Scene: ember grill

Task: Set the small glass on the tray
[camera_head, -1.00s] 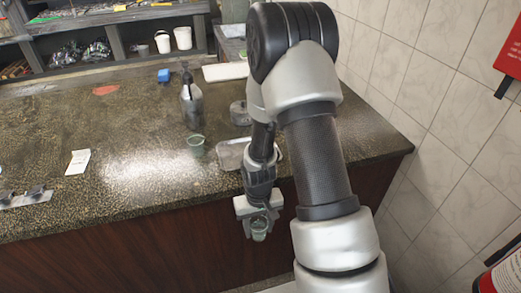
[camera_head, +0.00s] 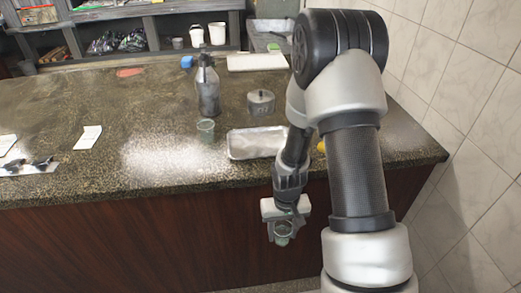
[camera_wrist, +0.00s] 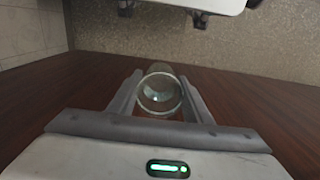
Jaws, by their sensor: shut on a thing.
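My gripper (camera_head: 283,228) is shut on a small clear glass (camera_head: 283,238), in front of the counter's wooden face and below the countertop edge. In the wrist view the glass (camera_wrist: 158,97) sits between the two grey fingers, its round rim facing the camera. The shallow metal tray (camera_head: 256,144) lies on the counter near its front edge, above and left of my gripper in the head view. My forearm stands just right of the tray. The tray looks empty.
A greenish glass (camera_head: 205,130) stands left of the tray. A dark bottle (camera_head: 208,90) and a grey lidded pot (camera_head: 261,102) stand behind. A yellow thing (camera_head: 321,146) shows partly beside my arm. A white card (camera_head: 88,137) lies left. The left-middle counter is clear.

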